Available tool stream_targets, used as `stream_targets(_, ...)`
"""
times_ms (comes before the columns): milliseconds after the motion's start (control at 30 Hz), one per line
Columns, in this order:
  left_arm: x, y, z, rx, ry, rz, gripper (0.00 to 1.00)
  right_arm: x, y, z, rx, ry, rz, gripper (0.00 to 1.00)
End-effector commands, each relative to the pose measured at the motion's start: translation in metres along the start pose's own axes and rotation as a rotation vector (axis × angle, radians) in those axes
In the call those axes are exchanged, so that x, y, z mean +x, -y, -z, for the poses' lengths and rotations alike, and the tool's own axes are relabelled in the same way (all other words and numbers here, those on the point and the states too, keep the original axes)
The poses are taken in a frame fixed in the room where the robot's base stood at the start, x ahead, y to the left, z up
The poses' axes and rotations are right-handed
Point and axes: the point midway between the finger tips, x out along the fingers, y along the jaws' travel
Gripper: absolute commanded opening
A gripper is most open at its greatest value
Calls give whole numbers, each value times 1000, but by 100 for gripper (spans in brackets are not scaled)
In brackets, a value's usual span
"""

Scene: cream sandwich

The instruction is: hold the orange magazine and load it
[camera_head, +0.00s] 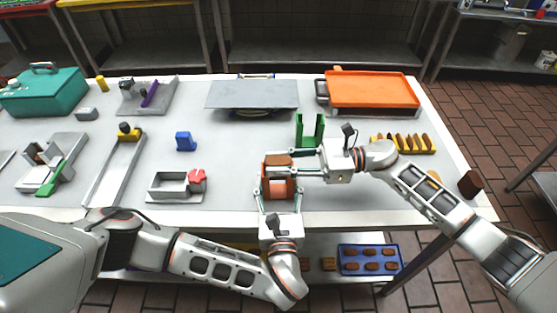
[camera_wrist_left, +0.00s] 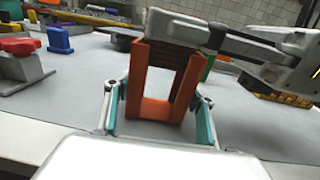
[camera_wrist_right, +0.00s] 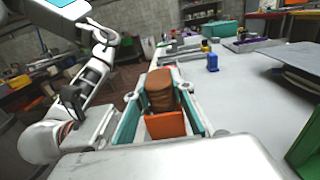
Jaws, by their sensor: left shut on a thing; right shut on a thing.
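The orange magazine (camera_head: 279,189) is an upright, open-fronted frame near the table's front edge. My left gripper (camera_head: 277,191) is shut on it, with one finger on each side in the left wrist view (camera_wrist_left: 158,112). My right gripper (camera_head: 283,163) is at the magazine's top, coming from the right, and is shut on a brown biscuit piece (camera_head: 277,160). In the right wrist view the brown piece (camera_wrist_right: 160,90) shows between the fingers, just above the orange wall (camera_wrist_right: 165,124). How far it sits inside the magazine is hidden.
A green U-shaped holder (camera_head: 310,131) stands just behind my right gripper. A yellow rack of brown pieces (camera_head: 404,144) is to the right. A grey fixture with a red knob (camera_head: 177,186) lies left. A grey plate (camera_head: 252,94) and an orange tray (camera_head: 371,89) are behind.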

Motion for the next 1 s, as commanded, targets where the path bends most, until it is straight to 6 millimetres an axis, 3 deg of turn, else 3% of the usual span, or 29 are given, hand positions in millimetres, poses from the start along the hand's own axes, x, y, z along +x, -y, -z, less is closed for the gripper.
stream_targets(333, 0, 0, 0, 0, 0, 0, 30, 0, 0, 10, 1, 0, 0, 2)
stream_targets(367, 0, 0, 0, 0, 0, 0, 30, 0, 0, 10, 0, 0, 0, 28)
stream_targets(400, 0, 0, 0, 0, 0, 0, 30, 0, 0, 10, 0, 0, 0, 39)
stream_targets(433, 0, 0, 0, 1, 0, 0, 30, 0, 0, 10, 1, -1, 0, 43)
stream_targets(800, 0, 0, 0, 0, 0, 0, 30, -2, 0, 10, 1, -1, 1, 43)
stream_targets(1000, 0, 0, 0, 0, 0, 0, 30, -24, 0, 11, 2, -4, 2, 43)
